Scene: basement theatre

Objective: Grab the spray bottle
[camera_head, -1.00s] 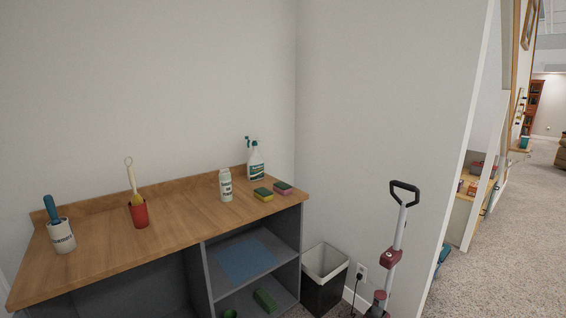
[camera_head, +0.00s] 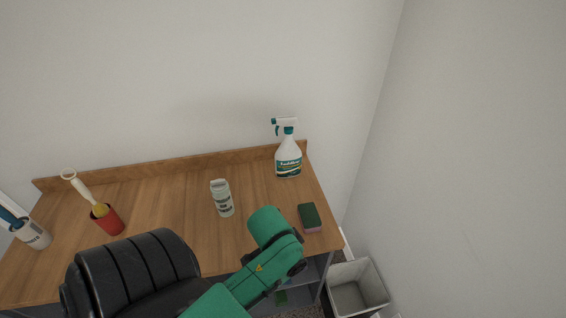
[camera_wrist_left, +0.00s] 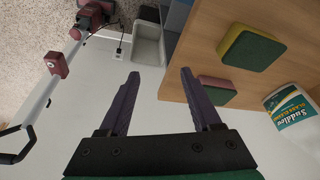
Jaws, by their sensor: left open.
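The spray bottle (camera_head: 288,160), white with a teal label and a teal-and-white trigger head, stands upright at the back right of the wooden counter (camera_head: 165,205). Part of its labelled body shows at the right edge of the left wrist view (camera_wrist_left: 292,112). My left gripper (camera_wrist_left: 160,73) is open and empty, with the bottle off to the right of its fingers, apart from them. In the head view my green left forearm reaches over the counter's front; its fingers are hidden there. My right gripper is not in view.
A white canister (camera_head: 222,198) stands left of the bottle. A green-and-pink sponge (camera_head: 310,216) lies in front of the bottle; a yellow-and-green sponge (camera_wrist_left: 253,47) lies near it. A red cup (camera_head: 108,221) with a brush stands left. A bin (camera_head: 357,288) stands beside the counter.

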